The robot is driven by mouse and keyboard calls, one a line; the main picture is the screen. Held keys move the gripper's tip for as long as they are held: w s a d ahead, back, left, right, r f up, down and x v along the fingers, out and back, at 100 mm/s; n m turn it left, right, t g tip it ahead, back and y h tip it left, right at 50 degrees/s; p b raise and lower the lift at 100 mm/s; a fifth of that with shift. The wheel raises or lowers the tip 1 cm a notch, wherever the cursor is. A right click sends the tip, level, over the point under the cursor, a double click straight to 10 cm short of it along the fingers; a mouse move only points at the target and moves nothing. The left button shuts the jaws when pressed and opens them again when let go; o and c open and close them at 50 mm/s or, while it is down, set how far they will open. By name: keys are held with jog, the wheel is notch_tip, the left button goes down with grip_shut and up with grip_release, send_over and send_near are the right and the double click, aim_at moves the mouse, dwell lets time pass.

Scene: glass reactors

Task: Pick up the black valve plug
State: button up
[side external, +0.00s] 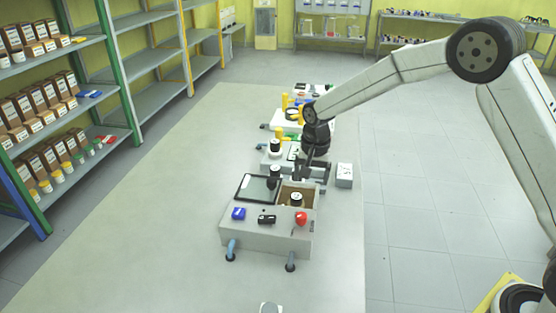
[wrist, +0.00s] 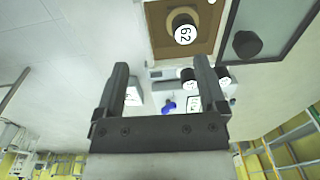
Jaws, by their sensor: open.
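A small black piece (side external: 266,219), which fits the black valve plug, sits on the front ledge of the grey reactor unit (side external: 250,238). It lies between a blue piece (side external: 238,214) and a red piece (side external: 301,218). It does not show in the wrist view. My gripper (side external: 311,177) is above the back of this unit, behind and to the right of the black piece and apart from it. In the wrist view, the two fingers of my gripper (wrist: 161,66) are spread wide with nothing held between them.
A black-topped vessel (side external: 297,199) stands in the unit's open brown recess, and shows label 62 in the wrist view (wrist: 183,28). A dark-framed panel (side external: 253,190) bears a black knob. A white box (side external: 344,175) stands right. More units stand behind; the table's left is clear.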

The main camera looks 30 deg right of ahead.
aim_at(296, 196)
jog(key=shift+w+a+f+m+g, duration=0.1)
jog(key=shift+w+a+f+m, duration=0.2)
jog(key=shift+w, duration=0.35)
jog(key=shift+w+a+f+m+g, duration=0.15)
jog(key=shift+w+f+m, duration=0.2)
jog(key=shift+w, duration=0.25)
jog(key=shift+w+a+f+m+g, duration=0.1)
jog(key=shift+w+a+f+m, duration=0.2)
jog(key=shift+w, duration=0.35)
jog(key=shift+d+f, duration=0.1)
jog(key=shift+f, duration=3.85)
grip_shut()
jog(key=shift+r, duration=0.1)
